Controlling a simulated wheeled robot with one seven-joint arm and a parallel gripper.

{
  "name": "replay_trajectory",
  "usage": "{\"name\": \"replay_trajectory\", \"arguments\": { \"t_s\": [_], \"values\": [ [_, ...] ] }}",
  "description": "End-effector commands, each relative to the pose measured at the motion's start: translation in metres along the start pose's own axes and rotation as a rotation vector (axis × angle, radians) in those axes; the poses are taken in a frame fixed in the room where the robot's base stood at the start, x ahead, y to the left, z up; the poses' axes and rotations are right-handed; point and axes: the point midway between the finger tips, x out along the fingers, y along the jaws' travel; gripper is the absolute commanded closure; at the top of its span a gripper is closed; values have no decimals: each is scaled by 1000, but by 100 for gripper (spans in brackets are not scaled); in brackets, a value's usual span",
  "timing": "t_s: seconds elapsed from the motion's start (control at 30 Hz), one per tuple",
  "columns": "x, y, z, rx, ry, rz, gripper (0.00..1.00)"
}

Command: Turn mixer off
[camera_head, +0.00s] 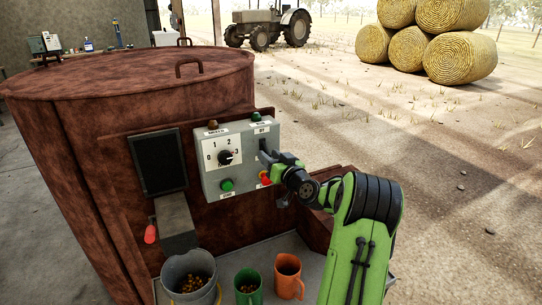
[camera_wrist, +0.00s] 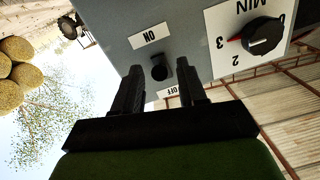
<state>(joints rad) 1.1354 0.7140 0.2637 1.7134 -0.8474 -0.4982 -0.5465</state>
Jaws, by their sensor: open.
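The mixer's grey control panel (camera_head: 240,165) is fixed to the side of the rusty brown mixer drum (camera_head: 130,85). A black switch lever (camera_wrist: 159,68) sits on the panel between an ON label (camera_wrist: 149,37) and an OFF label (camera_wrist: 172,91) in the wrist view. My gripper (camera_wrist: 159,72) is open, with one finger on each side of the lever. I cannot tell whether either finger touches it. In the head view my gripper (camera_head: 267,156) is at the panel's right side and hides part of the switch area.
A dial (camera_head: 227,157) has its red mark toward 3. A bucket (camera_head: 190,275), a green mug (camera_head: 248,287) and an orange mug (camera_head: 288,277) stand below the panel.

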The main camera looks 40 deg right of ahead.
Motion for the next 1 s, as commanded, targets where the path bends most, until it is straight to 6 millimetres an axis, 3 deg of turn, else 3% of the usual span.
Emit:
{"name": "replay_trajectory", "arguments": {
  "t_s": [0.17,0.47,1.0],
  "values": [
    [0,0,0,0,-1,0,59],
    [0,0,0,0,-1,0,100],
    [-2,-3,-13,8,-116,20,100]
  ]
}}
